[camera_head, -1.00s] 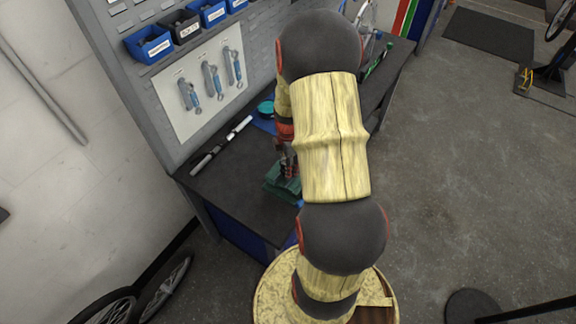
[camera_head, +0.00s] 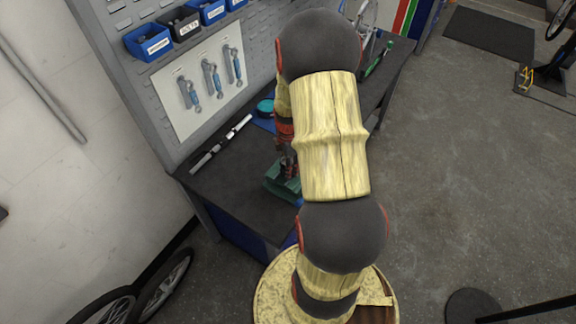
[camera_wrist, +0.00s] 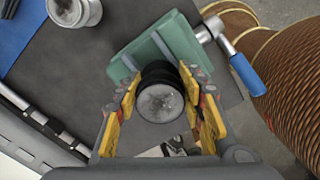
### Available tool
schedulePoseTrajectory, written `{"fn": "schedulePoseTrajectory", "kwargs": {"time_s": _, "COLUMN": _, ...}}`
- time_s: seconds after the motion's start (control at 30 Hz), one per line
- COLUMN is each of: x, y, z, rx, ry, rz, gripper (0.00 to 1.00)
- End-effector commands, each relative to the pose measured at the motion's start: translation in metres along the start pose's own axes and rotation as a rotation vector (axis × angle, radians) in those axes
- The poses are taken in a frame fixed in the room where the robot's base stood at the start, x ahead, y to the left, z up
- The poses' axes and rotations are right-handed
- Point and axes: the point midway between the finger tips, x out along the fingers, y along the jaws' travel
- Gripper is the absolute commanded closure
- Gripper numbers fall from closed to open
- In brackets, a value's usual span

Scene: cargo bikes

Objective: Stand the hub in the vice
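The hub (camera_wrist: 160,102) is a short black cylinder with a grey round end, seen end-on in the wrist view. My gripper (camera_wrist: 161,74) has its yellow finger pads on both sides of the hub and appears shut on it. The teal vice (camera_wrist: 182,42) lies just beyond the hub, with a blue-gripped handle (camera_wrist: 246,73) to the right. The hub overlaps the vice jaws; I cannot tell whether its lower end is between them. In the head view the vice (camera_head: 280,186) is on the bench below my gripper (camera_head: 289,168); my arm partly hides both, and the hub is not clear.
The dark bench top (camera_head: 225,182) holds a black and white pump-like tool (camera_head: 220,145) near the pegboard. A turquoise round item (camera_head: 265,107) lies behind the vice. A pale jar (camera_wrist: 74,10) and blue mat (camera_wrist: 22,30) show at the wrist view's upper left.

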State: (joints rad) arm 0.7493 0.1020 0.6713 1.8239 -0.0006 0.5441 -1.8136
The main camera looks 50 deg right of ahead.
Motion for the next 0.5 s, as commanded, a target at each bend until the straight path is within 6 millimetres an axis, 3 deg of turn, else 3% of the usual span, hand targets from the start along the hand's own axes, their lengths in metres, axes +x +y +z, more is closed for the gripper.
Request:
{"fn": "schedulePoseTrajectory", "kwargs": {"time_s": 0.37, "x": -0.0001, "y": 0.0001, "z": 0.0000, "rx": 0.000, "ry": 0.000, "rz": 0.000, "gripper": 0.40}}
{"fn": "schedulePoseTrajectory", "kwargs": {"time_s": 0.5, "x": 0.0000, "y": 0.0000, "z": 0.0000, "rx": 0.000, "ry": 0.000, "rz": 0.000, "gripper": 0.39}}
